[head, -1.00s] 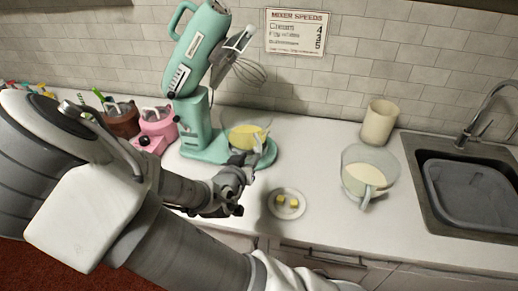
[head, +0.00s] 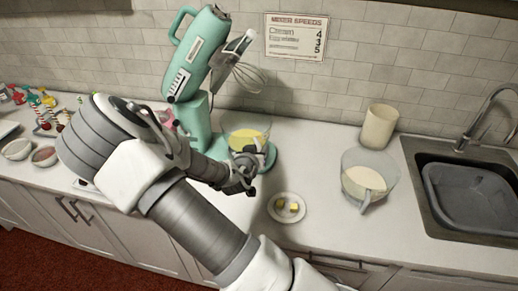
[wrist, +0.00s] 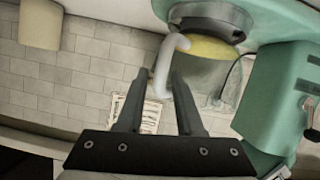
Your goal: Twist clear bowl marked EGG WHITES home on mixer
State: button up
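The teal mixer (head: 196,110) stands with its head tilted up and its whisk (head: 247,77) raised. A clear bowl with yellow contents (head: 240,141) sits on the mixer's base; it also shows at the top of the wrist view (wrist: 212,50). I cannot read a mark on it. My gripper (head: 249,161) is at the bowl's near side. In the wrist view, the bowl's pale handle (wrist: 163,68) lies between my two fingers (wrist: 158,72), closer to the right one. A gap shows beside the left finger, so the fingers look open around the handle.
A second clear bowl with cream contents (head: 368,177) stands at right, before a beige canister (head: 379,127) and the sink (head: 470,185). Small bowls (head: 17,149) stand far left.

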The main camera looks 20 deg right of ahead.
grip_shut()
jog(key=shift+r, duration=0.1)
dwell(1.2)
jog(key=shift+w+a+m+g+h+p, duration=0.1)
jog(key=shift+a+m+g+h+p, duration=0.45)
jog(key=shift+a+m+p, duration=0.2)
jog(key=shift+a+r, duration=0.1)
jog(key=shift+a, duration=0.05)
jog(key=shift+w+a+m+g+h+p, duration=0.1)
jog(key=shift+a+m+g+h+p, duration=0.3)
jog(key=shift+p, duration=0.7)
